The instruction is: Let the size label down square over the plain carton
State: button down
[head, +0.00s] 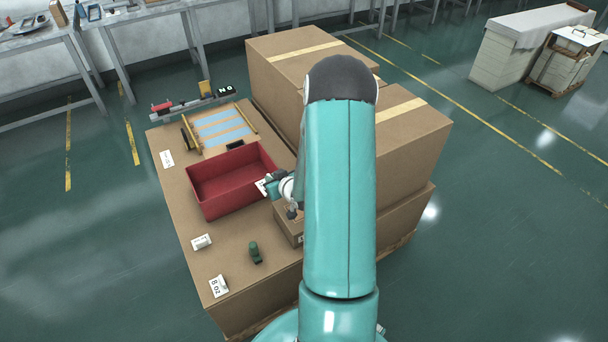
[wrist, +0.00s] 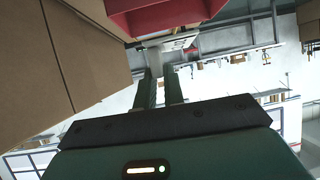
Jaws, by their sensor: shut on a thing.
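My gripper (head: 270,188) is beside the right wall of the red bin, just above the small plain carton. It is shut on a white size label (head: 262,187), of which a small part shows in the head view; its print cannot be read. In the wrist view my two fingers (wrist: 161,84) point away, with a pale piece (wrist: 178,43) at their tips. The plain brown carton (head: 287,226) sits on the large box top, partly hidden by my arm. Whether label and carton touch cannot be told.
The red bin (head: 213,204) stands left of my gripper. Other white labels stand on the box top, one reading 8 oz (head: 219,286). A small green object (head: 255,253) is near the front. Large cartons (head: 411,150) rise at right. A wooden frame with blue strips (head: 222,129) lies behind.

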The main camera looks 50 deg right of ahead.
jog(key=s+d+h, duration=0.1)
jog(key=s+d, duration=0.5)
jog(key=d, duration=0.1)
jog(key=shift+d+r+m, duration=0.15)
jog(key=shift+d+m, duration=0.2)
jog(key=shift+m, duration=0.05)
jog(key=shift+s, duration=0.1)
jog(key=shift+f, duration=7.85)
jog(key=shift+f, duration=0.15)
jog(key=c, duration=1.4)
grip_release()
jog(key=shift+c, duration=0.2)
jog(key=shift+s, duration=0.1)
jog(key=v, duration=1.3)
jog(key=shift+s+a+r, duration=0.15)
jog(key=shift+s+r, duration=0.05)
jog(key=shift+r, duration=0.15)
